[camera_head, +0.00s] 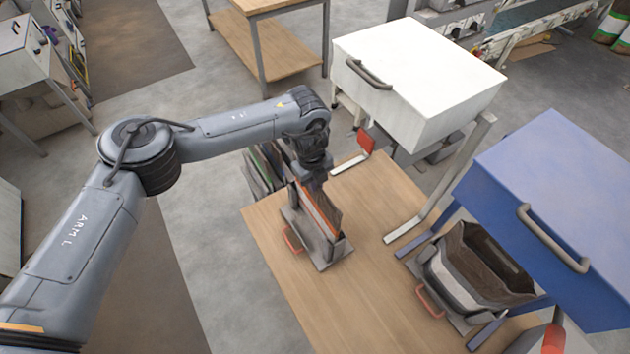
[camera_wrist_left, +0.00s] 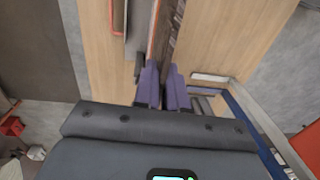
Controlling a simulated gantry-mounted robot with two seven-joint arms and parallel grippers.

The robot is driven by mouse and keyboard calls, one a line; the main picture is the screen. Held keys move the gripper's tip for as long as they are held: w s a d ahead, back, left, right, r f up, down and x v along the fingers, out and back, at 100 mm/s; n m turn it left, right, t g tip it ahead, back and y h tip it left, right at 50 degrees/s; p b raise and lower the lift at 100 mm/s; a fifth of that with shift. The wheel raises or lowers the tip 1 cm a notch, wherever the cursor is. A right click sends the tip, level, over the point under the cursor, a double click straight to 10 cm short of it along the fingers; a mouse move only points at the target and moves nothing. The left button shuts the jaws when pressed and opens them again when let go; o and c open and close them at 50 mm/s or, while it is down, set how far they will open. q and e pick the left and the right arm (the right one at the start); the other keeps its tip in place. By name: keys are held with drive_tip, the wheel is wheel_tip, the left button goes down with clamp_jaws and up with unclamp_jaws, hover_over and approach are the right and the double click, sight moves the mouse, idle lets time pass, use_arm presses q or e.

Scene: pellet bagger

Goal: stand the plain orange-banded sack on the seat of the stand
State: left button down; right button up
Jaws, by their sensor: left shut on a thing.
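My left gripper (camera_head: 314,170) is shut on the upper edge of a slim, flat sack (camera_head: 328,222) with an orange band. The sack is upright, in or just above a grey stand (camera_head: 333,262) with a red handle (camera_head: 292,240). Whether its bottom touches the seat cannot be told. In the left wrist view, the purple fingers of the gripper (camera_wrist_left: 164,88) close on the sack (camera_wrist_left: 166,30), and its orange edge shows. The grey stand (camera_wrist_left: 137,25) is beside it. My right gripper is not in view.
The stand is on a wooden table (camera_head: 365,300). A white hopper (camera_head: 420,75) stands behind it. A blue hopper (camera_head: 560,200) is at the right above an open, white-banded sack (camera_head: 455,290). More flat sacks (camera_head: 262,172) stand at the table's left edge, partly behind my arm.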

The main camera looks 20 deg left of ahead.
use_arm(q)
drive_tip(key=shift+f, duration=0.5)
drive_tip(key=c, duration=1.1)
unclamp_jaws()
drive_tip(key=shift+r, duration=0.1)
